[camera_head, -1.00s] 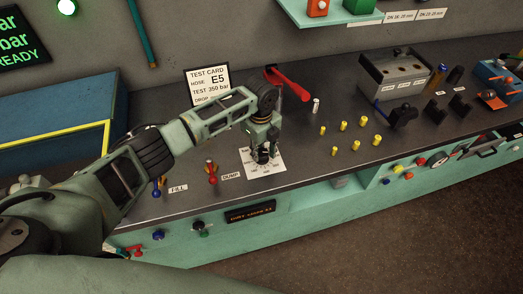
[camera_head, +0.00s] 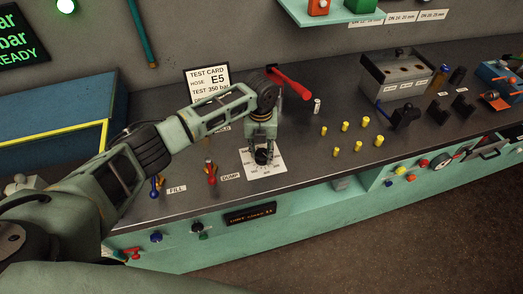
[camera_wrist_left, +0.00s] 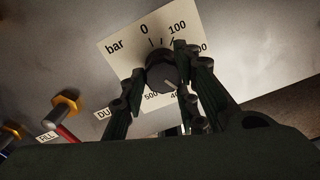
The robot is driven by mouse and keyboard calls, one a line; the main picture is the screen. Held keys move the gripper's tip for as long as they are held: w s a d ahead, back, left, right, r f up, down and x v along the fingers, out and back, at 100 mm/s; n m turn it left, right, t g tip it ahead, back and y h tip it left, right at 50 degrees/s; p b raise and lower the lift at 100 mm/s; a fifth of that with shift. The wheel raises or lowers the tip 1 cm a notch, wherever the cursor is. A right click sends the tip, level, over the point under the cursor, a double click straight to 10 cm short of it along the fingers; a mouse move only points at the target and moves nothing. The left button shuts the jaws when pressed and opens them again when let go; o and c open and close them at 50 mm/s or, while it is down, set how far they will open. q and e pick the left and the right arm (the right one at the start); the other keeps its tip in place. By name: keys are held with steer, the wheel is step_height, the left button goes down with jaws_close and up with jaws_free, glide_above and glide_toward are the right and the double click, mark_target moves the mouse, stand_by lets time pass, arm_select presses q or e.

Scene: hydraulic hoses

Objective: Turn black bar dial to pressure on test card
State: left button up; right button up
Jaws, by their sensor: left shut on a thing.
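The black bar dial (camera_head: 262,157) stands on a white scale plate (camera_head: 277,168) on the bench. In the left wrist view the dial (camera_wrist_left: 163,74) sits among the marks 0, 100, 500 and a partly hidden 40-something. A light line on it points down and right, towards that last mark. My left gripper (camera_head: 261,150) comes from above and is shut on the dial, with one finger on each side in the wrist view. The test card (camera_head: 208,82) reads hose E5, test 350 bar; my arm hides its lower part. My right gripper is not in view.
A red-handled lever (camera_head: 290,84) lies behind the dial. Red (camera_head: 212,178) and blue (camera_head: 155,187) levers stand to its left, by the DUMP and FILL labels. Several brass fittings (camera_head: 346,126) stand to the right. A blue box (camera_head: 55,120) is at far left.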

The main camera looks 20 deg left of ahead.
mark_target(259, 153)
arm_select(q)
steer(key=shift+s+a+f+m, duration=0.15)
steer(key=shift+a+m, duration=0.15)
steer(key=o, duration=1)
steer(key=shift+a, duration=0.1)
steer(key=shift+o, duration=0.2)
steer(key=shift+d+r, duration=0.2)
steer(key=shift+r, duration=0.25)
step_height(259, 153, up, 11)
steer(key=shift+r, duration=0.15)
